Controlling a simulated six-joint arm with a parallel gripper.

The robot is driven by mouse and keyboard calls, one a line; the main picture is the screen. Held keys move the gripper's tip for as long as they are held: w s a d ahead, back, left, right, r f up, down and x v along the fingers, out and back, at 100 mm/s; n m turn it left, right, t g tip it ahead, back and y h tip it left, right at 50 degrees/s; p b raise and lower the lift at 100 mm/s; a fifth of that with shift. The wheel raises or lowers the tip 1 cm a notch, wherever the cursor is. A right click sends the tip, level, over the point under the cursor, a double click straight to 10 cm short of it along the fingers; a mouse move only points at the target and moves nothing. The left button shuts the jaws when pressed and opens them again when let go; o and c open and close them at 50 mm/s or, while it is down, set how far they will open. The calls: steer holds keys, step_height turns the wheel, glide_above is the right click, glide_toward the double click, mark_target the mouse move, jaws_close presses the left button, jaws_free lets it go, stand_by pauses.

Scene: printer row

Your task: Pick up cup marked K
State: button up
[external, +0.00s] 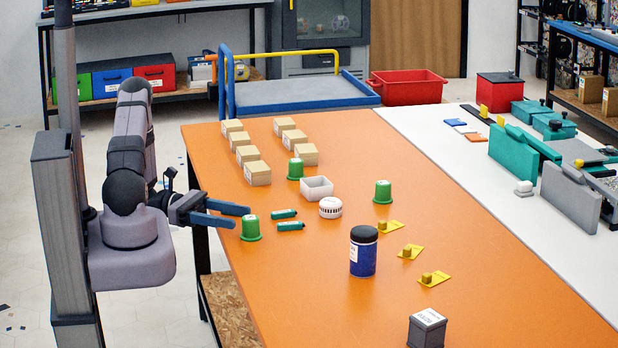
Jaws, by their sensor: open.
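Three green cups stand upside down on the orange table (330,270). One cup (251,230) is near the left edge, one (295,169) is farther back by the cartons, and one (383,192) is to the right of the middle. Their markings are too small to read, so I cannot tell which is K. My gripper (242,217) is open, with two blue fingers pointing right over the left table edge. Its tips appear close to the nearest green cup. I see nothing held, and I cannot tell whether the fingers touch that cup.
Two teal cylinders (287,220), a white round device (330,207) and a white open box (316,188) are right of the gripper. Several cartons (257,173) stand behind. A blue canister (363,255), yellow pieces (411,251) and a grey box (427,328) are farther right.

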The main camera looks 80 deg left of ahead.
mark_target(249, 217)
steer(key=shift+p+x, duration=0.75)
steer(key=shift+x, duration=1.95)
steer(key=shift+s+d+f, duration=0.1)
steer(key=shift+f, duration=0.05)
steer(key=c, duration=1.1)
